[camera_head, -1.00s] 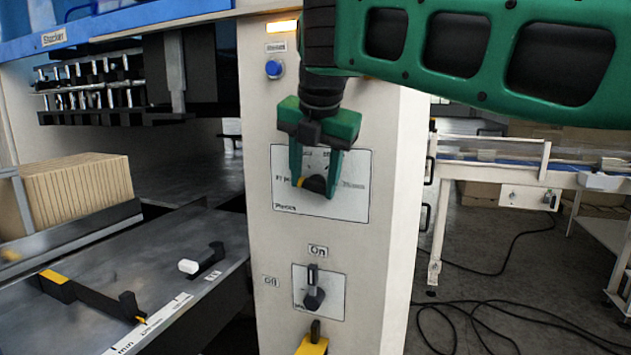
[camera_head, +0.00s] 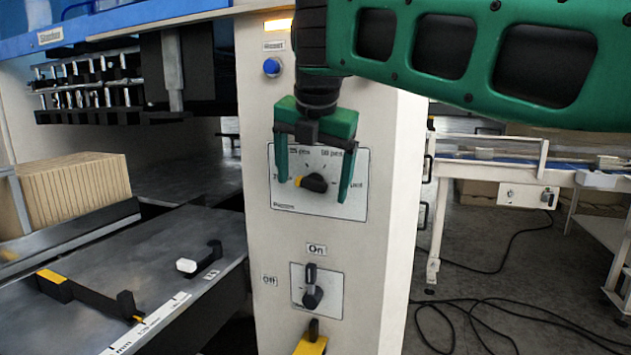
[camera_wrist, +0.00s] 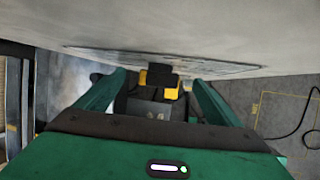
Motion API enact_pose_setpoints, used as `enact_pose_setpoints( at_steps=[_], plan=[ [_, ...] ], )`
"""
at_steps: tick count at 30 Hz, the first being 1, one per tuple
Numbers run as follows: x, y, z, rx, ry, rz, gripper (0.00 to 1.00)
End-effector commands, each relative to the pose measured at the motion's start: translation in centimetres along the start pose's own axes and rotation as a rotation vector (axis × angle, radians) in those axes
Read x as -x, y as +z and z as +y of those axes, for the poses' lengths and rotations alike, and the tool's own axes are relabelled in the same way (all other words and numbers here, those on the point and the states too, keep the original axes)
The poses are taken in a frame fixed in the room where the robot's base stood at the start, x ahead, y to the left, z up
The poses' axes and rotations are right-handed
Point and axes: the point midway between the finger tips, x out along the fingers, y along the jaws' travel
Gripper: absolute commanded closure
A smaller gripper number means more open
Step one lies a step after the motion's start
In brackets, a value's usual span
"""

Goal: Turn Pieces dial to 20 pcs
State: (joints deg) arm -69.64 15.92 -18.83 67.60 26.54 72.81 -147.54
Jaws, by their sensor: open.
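The Pieces dial (camera_head: 314,183) is a black knob with a yellow pointer end, on a white label plate (camera_head: 345,207) on the machine's pale column. In the head view its yellow end points left, slightly downward, toward a partly hidden label at the left. Marks near "25 pcs" and "50 pcs" show above it. My green gripper (camera_head: 314,185) is open, one finger at each side of the dial and apart from it. In the wrist view the dial (camera_wrist: 160,78) shows between the spread fingers of my gripper (camera_wrist: 160,88).
Below the dial is an On/Off switch (camera_head: 312,288), its lever upright, and under it a yellow-black part (camera_head: 312,341). A blue button (camera_head: 272,67) sits above. A brown stack (camera_head: 77,190) and a metal table (camera_head: 90,285) are at the left.

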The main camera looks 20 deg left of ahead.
Motion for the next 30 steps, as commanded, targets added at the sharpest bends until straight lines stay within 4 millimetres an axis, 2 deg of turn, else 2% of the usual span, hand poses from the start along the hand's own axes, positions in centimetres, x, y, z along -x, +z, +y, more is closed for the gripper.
enact_pose_setpoints(
  at_steps=[30],
  plan=[
    [2.0, -4.9, 0.1, 0.001, 0.002, 0.0, 0.13]
  ],
)
